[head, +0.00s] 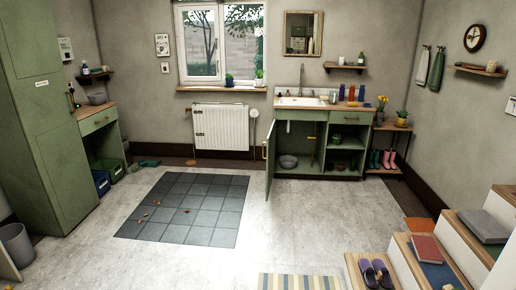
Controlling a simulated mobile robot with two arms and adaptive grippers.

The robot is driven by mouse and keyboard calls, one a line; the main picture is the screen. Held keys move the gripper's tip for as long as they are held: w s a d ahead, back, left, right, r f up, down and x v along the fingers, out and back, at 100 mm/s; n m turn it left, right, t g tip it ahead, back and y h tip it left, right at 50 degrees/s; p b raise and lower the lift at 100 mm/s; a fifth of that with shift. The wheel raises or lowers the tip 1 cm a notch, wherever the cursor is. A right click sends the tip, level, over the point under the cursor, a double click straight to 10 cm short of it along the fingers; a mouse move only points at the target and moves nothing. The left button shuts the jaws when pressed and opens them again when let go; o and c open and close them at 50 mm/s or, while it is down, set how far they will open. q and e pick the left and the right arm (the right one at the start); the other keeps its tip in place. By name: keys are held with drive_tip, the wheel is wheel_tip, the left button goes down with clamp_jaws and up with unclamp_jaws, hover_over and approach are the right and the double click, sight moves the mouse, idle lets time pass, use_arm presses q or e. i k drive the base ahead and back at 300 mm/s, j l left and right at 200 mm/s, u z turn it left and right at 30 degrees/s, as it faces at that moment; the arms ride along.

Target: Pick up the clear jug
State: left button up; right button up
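I cannot make out a clear jug in the head view. Small items stand on the sink counter (312,103) at the back, among them several coloured bottles or cups (351,92) to the right of the basin. A small pale or shiny vessel (332,98) stands beside the basin; it is too small to tell what it is. Neither of my grippers shows in the head view.
The sink cabinet's door (271,157) stands open into the room. Steps with a red book (426,248) and purple slippers (377,273) are at the lower right. A grey bin (17,245) stands at left. The dark tiled floor patch (205,215) is mostly clear.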

sight(333, 95)
drive_tip(key=i+z, duration=0.1)
drive_tip(key=i, duration=0.8)
drive_tip(key=i+j+z, duration=0.1)
drive_tip(key=i, duration=0.8)
